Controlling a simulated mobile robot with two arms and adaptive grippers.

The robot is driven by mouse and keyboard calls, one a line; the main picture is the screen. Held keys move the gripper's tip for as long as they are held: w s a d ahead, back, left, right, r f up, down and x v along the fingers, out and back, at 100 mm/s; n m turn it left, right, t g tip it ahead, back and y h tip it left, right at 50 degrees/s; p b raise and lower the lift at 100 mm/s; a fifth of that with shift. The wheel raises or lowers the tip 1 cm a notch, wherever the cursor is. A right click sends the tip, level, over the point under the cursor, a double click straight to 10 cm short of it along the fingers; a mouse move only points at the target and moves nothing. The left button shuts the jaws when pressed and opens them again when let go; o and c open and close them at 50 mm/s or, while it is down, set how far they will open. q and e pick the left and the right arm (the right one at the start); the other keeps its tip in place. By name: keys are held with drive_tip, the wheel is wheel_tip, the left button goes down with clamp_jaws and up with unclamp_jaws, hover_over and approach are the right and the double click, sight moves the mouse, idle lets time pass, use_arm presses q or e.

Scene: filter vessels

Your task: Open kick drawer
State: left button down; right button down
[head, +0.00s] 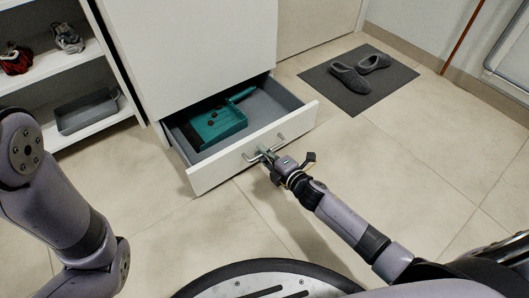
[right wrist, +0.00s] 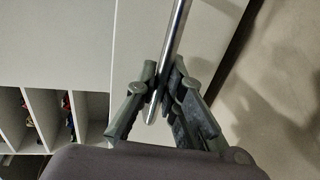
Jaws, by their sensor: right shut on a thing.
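The kick drawer (head: 208,172) at the bottom of the white cabinet (head: 195,55) is pulled out in the head view. A teal dustpan (head: 217,125) with a handle and some small dark bits on it lies inside. A metal bar handle (head: 250,156) runs along the drawer's white front. My right gripper (head: 268,156) is shut on this handle. The right wrist view shows the fingers (right wrist: 161,95) closed around the shiny handle bar (right wrist: 172,50). My left arm shows at the left of the head view, but its gripper is out of the frame.
An open shelf (head: 100,112) with shoes and a grey tray (head: 88,112) stands left of the cabinet. Grey slippers (head: 350,78) lie on a dark mat (head: 338,97) at the right. The tiled floor (head: 420,140) to the right and in front of the drawer is clear.

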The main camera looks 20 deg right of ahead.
idle(0.4)
drive_tip(key=f+p+v, duration=0.1)
drive_tip(key=p+v, duration=0.1)
drive_tip(key=v, duration=0.4)
drive_tip(key=shift+s+f, duration=0.2)
drive_tip(key=c, duration=1.7)
unclamp_jaws()
drive_tip(key=shift+d, duration=0.1)
drive_tip(key=v, duration=1.2)
